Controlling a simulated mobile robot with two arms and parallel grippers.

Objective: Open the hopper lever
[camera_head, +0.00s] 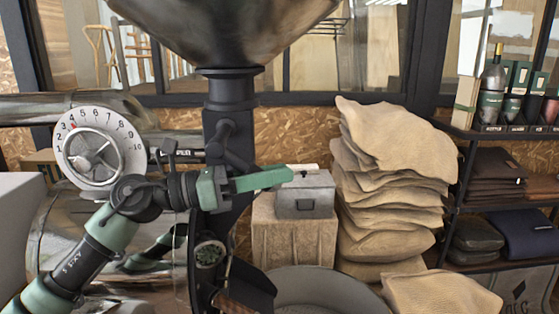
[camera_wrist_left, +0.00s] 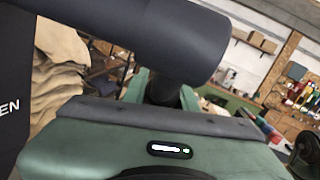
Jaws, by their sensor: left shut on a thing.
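The hopper is a large metal funnel (camera_head: 225,25) at the top of the head view, above a dark vertical neck (camera_head: 230,95). A dark lever (camera_head: 223,140) sits on the neck. In the left wrist view the lever (camera_wrist_left: 135,35) crosses the top as a thick dark cylinder, with a short stem going down between my fingers. My green left gripper (camera_head: 250,182) is in front of the neck and is shut on the lever. The gripper hides part of the lever. My right gripper is not in view.
A white numbered dial (camera_head: 100,147) stands left of the neck. A grey metal box (camera_head: 305,195) stands behind the gripper, beside stacked burlap sacks (camera_head: 385,190). A round grey pan rim (camera_head: 320,285) is below. Dark shelves (camera_head: 500,140) with bottles stand at right.

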